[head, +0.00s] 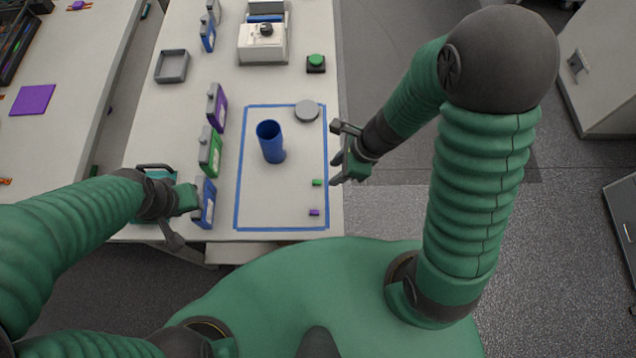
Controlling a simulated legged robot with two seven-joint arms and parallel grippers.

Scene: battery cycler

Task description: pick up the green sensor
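The green sensor (317,182) is a small green block lying on the white table, inside the blue taped rectangle near its right edge. My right gripper (337,155) is open and empty, at the table's right edge. It is just right of the green sensor and a little farther back, apart from it. My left gripper (178,205) is open at the table's front left, beside a blue box (204,204). I cannot tell whether it touches that box.
A purple block (314,212) lies in front of the green sensor. Green (210,152) and purple (217,107) boxes line the left. The taped area's front is mostly clear.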

